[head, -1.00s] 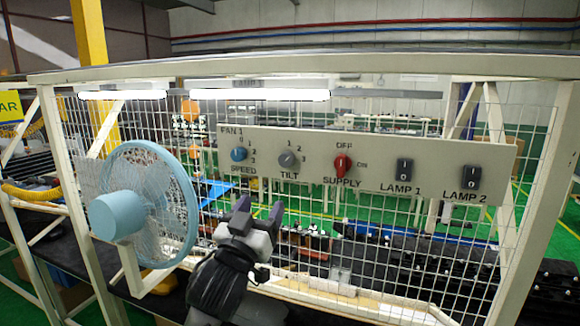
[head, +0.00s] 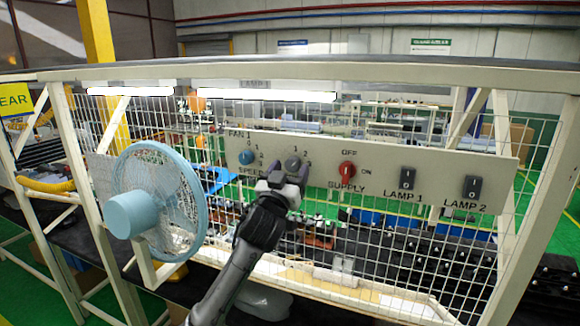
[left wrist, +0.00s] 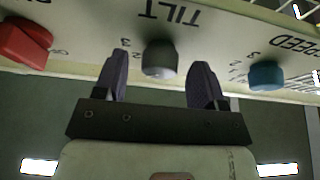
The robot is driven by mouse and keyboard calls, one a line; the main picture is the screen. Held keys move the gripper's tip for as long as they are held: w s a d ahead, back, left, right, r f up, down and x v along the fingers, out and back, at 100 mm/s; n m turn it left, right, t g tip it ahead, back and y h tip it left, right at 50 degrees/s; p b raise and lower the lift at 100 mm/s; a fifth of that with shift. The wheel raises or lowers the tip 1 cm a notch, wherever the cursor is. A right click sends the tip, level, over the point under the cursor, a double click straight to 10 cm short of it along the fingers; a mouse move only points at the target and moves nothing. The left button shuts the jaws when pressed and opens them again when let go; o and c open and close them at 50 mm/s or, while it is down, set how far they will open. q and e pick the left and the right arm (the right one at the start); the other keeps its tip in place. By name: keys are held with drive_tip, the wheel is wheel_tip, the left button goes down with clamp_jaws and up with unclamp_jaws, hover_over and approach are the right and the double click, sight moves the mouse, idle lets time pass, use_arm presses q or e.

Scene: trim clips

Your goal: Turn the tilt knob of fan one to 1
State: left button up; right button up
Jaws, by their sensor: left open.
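The grey tilt knob (head: 292,162) of fan one sits on the beige control panel (head: 385,150), between the blue speed knob (head: 246,157) and the red supply knob (head: 347,169). My left gripper (head: 289,174) is open just in front of the tilt knob and covers its lower part and label. In the left wrist view, the picture is upside down. The tilt knob (left wrist: 160,58) lies between the two spread dark fingers of my gripper (left wrist: 160,84), with a gap on each side. The knob's pointer setting cannot be told. My right gripper is not in view.
The blue speed knob (left wrist: 266,75) and red supply knob (left wrist: 25,42) flank the fingers in the wrist view. Lamp switches (head: 407,179) sit right on the panel. A light blue fan (head: 155,200) stands left of my arm. Wire mesh lies behind the panel.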

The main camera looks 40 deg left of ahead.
use_arm(q)
drive_tip(key=shift+w, duration=0.15)
drive_tip(key=shift+c, duration=0.5)
drive_tip(key=c, duration=0.8)
drive_tip(key=shift+f+n+y+b, duration=0.15)
drive_tip(key=shift+n+y+b, duration=0.15)
drive_tip(key=shift+n+b, duration=0.6)
drive_tip(key=n+g+y+b, duration=0.1)
drive_tip(key=n+b, duration=0.1)
drive_tip(key=n, duration=0.1)
drive_tip(key=shift+d+y, duration=0.15)
drive_tip(key=shift+y, duration=0.25)
drive_tip(key=n+b, duration=0.1)
drive_tip(key=n, duration=0.1)
drive_tip(key=n+g+y+b, duration=0.1)
drive_tip(key=n, duration=0.1)
drive_tip(key=shift+w+d+n+g, duration=0.1)
drive_tip(key=shift+n+g, duration=0.2)
drive_tip(key=shift+r+n+g+y, duration=0.15)
drive_tip(key=shift+n+g+y, duration=0.2)
drive_tip(key=shift+n, duration=0.4)
drive_tip(key=shift+r+n+g+y, duration=0.15)
drive_tip(key=shift+n+g+y, duration=0.15)
drive_tip(key=shift+n, duration=0.75)
